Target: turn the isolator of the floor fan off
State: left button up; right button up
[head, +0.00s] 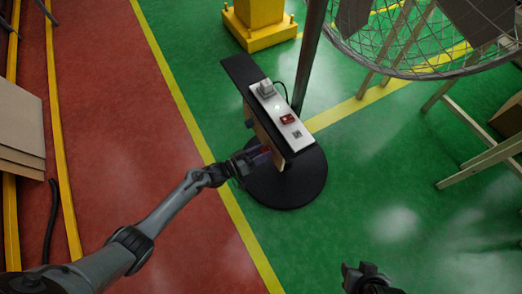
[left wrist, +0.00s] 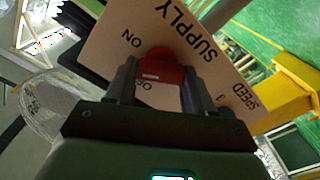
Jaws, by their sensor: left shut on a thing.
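The isolator is a red handle (left wrist: 162,68) on a tan panel (left wrist: 165,30) marked SUPPLY, with ON and a partly hidden second word that starts with O. The panel is on the side of the floor fan's control box, above its round black base (head: 300,190). My left gripper (left wrist: 158,88) is shut on the red handle, one finger on each side. In the head view, my left gripper (head: 259,158) reaches the box's side from the left. Which mark the handle points to is unclear. My right gripper (head: 362,274) is at the bottom edge, away from the fan.
The fan's wire cage (head: 420,50) and wooden trestle legs (head: 480,165) are at right. A yellow post base (head: 260,32) stands behind.

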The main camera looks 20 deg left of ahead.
pick_arm(q)
jog(key=n+p, duration=0.1)
jog(key=n, duration=0.4)
jog(key=shift+n+p, duration=0.3)
jog(key=n, duration=0.5)
jog(key=shift+w+f+p, duration=0.1)
jog(key=shift+p, duration=0.3)
jog(key=shift+n, duration=0.4)
jog(key=shift+f, duration=0.1)
jog(key=o, duration=1)
jog(key=shift+o, duration=0.2)
jog(key=shift+a, duration=0.1)
jog(key=shift+s+a+p, duration=0.35)
jog(key=shift+s+p, duration=0.05)
jog(key=shift+s, duration=0.1)
jog(key=p+v, duration=0.2)
jog(key=v, duration=0.7)
jog(key=shift+s+a+p, duration=0.15)
jog(key=shift+s+p, duration=0.1)
jog(key=shift+p, duration=0.05)
